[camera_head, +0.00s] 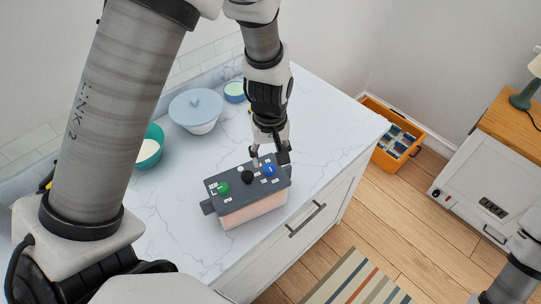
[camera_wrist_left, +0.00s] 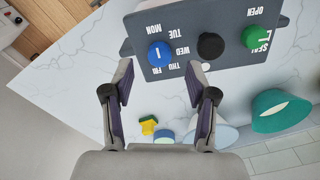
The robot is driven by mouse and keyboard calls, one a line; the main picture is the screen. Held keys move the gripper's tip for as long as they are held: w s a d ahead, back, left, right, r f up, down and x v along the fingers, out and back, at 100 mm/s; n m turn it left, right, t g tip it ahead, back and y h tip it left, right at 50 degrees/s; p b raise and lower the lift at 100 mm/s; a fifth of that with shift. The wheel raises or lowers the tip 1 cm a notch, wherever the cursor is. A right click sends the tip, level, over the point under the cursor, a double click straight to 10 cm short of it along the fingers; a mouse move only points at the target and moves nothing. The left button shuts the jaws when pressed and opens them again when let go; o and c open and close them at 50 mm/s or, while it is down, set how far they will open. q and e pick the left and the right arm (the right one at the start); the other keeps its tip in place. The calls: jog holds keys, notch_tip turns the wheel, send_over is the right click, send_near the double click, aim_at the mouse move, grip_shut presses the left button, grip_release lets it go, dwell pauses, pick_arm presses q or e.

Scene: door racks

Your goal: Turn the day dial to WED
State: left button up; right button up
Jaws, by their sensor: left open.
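The control box (camera_head: 254,207) has a dark top plate and pinkish sides and stands on the marble counter. Its blue day dial (camera_head: 269,170) is at the right end of the plate. In the left wrist view the blue dial (camera_wrist_left: 160,54) has day labels around it, MON, TUE and WED among them. Its white mark is short, and I cannot tell which label it points at. A black knob (camera_wrist_left: 210,46) and a green knob (camera_wrist_left: 254,37) sit beside it. My left gripper (camera_head: 269,157) is open and empty, its fingers close to the blue dial. My right gripper is out of view.

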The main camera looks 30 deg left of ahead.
aim_at(269, 166)
pick_arm(q)
notch_tip(269, 166, down, 3)
jog(key=shift+s+a+f, duration=0.1)
jog(key=shift+a+f, duration=0.05)
jog(key=shift+w+a+f, duration=0.15)
jog(key=shift+w+f, duration=0.2)
jog(key=shift+f, duration=0.2)
jog(key=shift+w+a+f, duration=0.15)
jog(key=shift+w+f, duration=0.2)
jog(key=shift+f, duration=0.15)
jog(key=shift+s+d+r, duration=0.1)
jog(key=shift+s+d, duration=0.05)
jog(key=shift+s+d+r, duration=0.1)
jog(key=shift+s, duration=0.1)
jog(key=c, duration=0.4)
jog(key=shift+s, duration=0.1)
grip_shut()
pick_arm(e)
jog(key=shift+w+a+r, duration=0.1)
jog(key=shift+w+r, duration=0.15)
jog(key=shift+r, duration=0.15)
